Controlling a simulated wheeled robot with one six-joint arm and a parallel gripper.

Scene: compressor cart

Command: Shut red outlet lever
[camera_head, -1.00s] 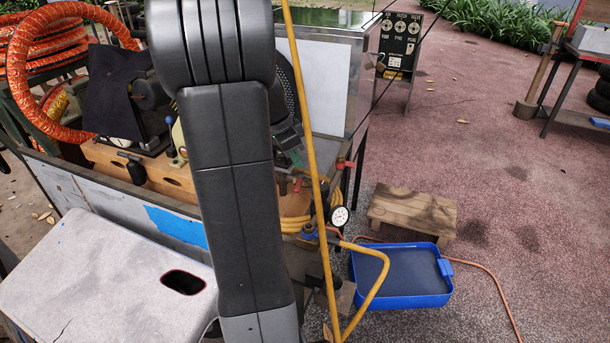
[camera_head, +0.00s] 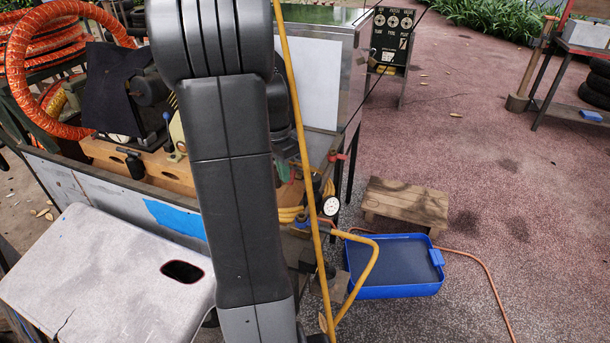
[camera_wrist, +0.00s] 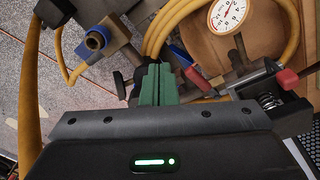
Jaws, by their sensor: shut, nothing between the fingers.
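In the head view a red lever (camera_head: 338,157) sits at the cart's right corner. The wrist view shows a red handle (camera_wrist: 288,79) at the right, by a spring and dark fitting, and a smaller red-tipped part (camera_wrist: 194,74) near the fingers. I cannot tell for sure which is the outlet lever. My gripper (camera_wrist: 158,84) has its green fingers together and empty, beside brass and dark pipe fittings, left of both red parts. Whether it touches a fitting is unclear. In the head view my arm hides most of the gripper.
A dial gauge (camera_head: 331,206) and a yellow hose (camera_wrist: 170,25) are close to the fittings. A blue tray (camera_head: 395,264) and a wooden step (camera_head: 406,205) stand on the ground to the right. A white slotted top (camera_head: 100,275) is at the left front.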

